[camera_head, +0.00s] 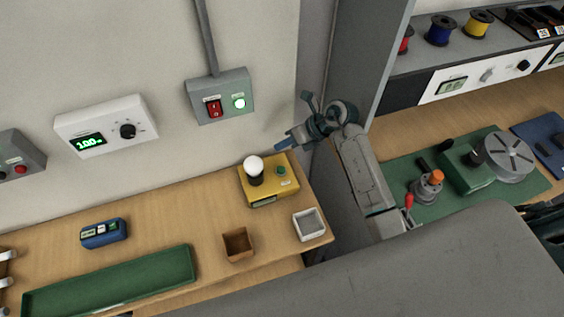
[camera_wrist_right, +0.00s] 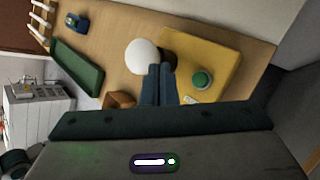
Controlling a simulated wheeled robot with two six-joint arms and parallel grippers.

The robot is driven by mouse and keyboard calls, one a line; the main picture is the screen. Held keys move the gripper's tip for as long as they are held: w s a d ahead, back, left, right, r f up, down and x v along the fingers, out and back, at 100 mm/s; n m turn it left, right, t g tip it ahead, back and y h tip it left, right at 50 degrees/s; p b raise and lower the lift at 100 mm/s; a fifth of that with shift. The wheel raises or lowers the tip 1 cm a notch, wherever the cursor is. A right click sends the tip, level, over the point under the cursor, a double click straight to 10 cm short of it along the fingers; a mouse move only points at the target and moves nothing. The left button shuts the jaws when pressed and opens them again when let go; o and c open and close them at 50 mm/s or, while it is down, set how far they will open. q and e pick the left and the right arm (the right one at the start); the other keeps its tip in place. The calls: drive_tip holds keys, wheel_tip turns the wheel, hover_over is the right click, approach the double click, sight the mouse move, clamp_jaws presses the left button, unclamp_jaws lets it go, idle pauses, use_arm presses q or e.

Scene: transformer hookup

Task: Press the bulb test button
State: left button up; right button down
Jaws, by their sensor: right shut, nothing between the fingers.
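The yellow bulb tester box (camera_head: 268,188) stands at the right end of the wooden bench. It carries a white bulb (camera_head: 253,163) in a dark socket and a round green button (camera_head: 281,171) to the bulb's right. My right gripper (camera_head: 281,146) is shut and empty, above and behind the box in the head view. In the right wrist view the shut fingertips (camera_wrist_right: 161,68) overlap the bulb's socket and the tester (camera_wrist_right: 215,62). The green button (camera_wrist_right: 202,79) shows to their right, apart from them. The bulb (camera_wrist_right: 142,57) shows beside the fingertips. My left gripper is not seen.
A small brown box (camera_head: 237,245) and a white tray (camera_head: 309,225) stand in front of the tester. A green tray (camera_head: 112,283) and blue meter (camera_head: 103,233) lie left. A grey wall switch box (camera_head: 220,97) with a lit green lamp hangs above. A grey panel borders the right.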

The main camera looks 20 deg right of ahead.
sight(285, 170)
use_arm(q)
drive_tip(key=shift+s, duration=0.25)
use_arm(e)
drive_tip(key=shift+s+d, duration=0.1)
drive_tip(key=shift+d, duration=0.05)
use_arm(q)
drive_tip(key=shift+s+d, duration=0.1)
use_arm(e)
drive_tip(key=shift+f, duration=0.1)
use_arm(q)
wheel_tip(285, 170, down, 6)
drive_tip(key=b, duration=0.6)
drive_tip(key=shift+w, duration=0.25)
use_arm(e)
wheel_tip(285, 170, down, 9)
drive_tip(key=shift+r, duration=0.15)
use_arm(q)
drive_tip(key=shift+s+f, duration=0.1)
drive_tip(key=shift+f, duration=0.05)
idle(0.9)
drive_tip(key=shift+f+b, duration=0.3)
drive_tip(key=shift+b, duration=0.15)
use_arm(e)
drive_tip(key=shift+f, duration=0.4)
